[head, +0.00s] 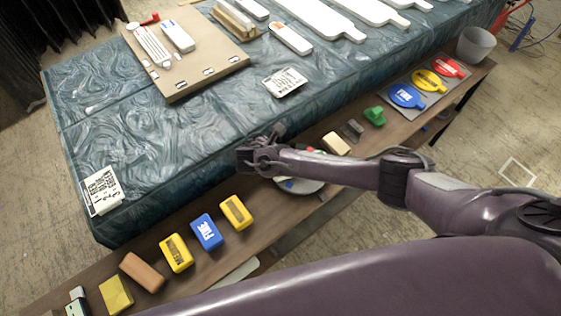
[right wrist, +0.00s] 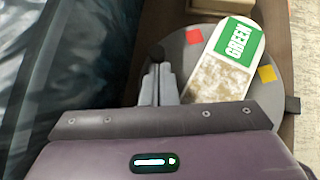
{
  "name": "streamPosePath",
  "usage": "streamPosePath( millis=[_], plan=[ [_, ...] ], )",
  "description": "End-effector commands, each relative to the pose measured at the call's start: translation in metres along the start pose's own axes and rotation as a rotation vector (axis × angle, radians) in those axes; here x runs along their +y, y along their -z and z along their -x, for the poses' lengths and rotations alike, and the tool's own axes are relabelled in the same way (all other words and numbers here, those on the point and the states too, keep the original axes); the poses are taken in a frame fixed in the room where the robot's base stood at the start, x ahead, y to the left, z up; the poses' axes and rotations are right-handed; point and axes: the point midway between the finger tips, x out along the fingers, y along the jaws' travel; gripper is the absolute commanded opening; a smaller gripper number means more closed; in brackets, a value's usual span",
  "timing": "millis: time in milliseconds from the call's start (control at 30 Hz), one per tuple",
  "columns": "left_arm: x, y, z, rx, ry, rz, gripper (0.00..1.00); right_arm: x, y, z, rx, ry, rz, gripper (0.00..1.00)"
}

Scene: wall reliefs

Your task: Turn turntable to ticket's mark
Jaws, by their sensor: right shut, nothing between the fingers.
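The turntable is a grey disc (right wrist: 195,65) on the wooden bench in the right wrist view, with a red square (right wrist: 194,37) and a yellow square (right wrist: 267,73) on top. A white rounded ticket with a green "GREEN" label (right wrist: 237,41) and a speckled beige patch lies on it. A dark tab (right wrist: 292,104) sits at its right edge. A black knob (right wrist: 157,53) is at its left edge, right by my right fingertips; I cannot tell if they touch. My right gripper (right wrist: 160,80) is shut and empty. In the head view my right arm mostly hides the turntable (head: 302,187).
Sponges and blocks (head: 176,253) line the bench at lower left. A cream block (head: 336,143), a green piece (head: 374,116) and coloured paddles (head: 407,96) stand to the right. The blue-draped table (head: 170,140) with white cards (head: 285,82) borders the bench.

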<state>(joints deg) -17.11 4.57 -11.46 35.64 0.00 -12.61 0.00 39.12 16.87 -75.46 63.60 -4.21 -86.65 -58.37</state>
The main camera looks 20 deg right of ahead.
Motion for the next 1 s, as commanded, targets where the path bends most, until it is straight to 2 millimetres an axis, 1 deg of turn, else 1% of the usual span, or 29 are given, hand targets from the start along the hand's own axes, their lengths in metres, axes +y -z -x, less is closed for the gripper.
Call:
streamPosePath(
  millis=[267, 600, 1000],
  plan=[
    [0.000, -0.002, 0.000, -0.003, 0.000, 0.000, 0.63, -0.001, -0.005, -0.006, 0.000, 0.099, -0.088, 0.00],
    [0.000, -0.002, 0.002, -0.003, 0.000, 0.000, 0.63, -0.003, -0.013, -0.013, -0.001, 0.094, -0.084, 0.00],
    [0.000, -0.002, 0.004, -0.004, 0.000, 0.000, 0.63, -0.005, -0.015, -0.016, -0.001, 0.093, -0.083, 0.00]
  ],
)
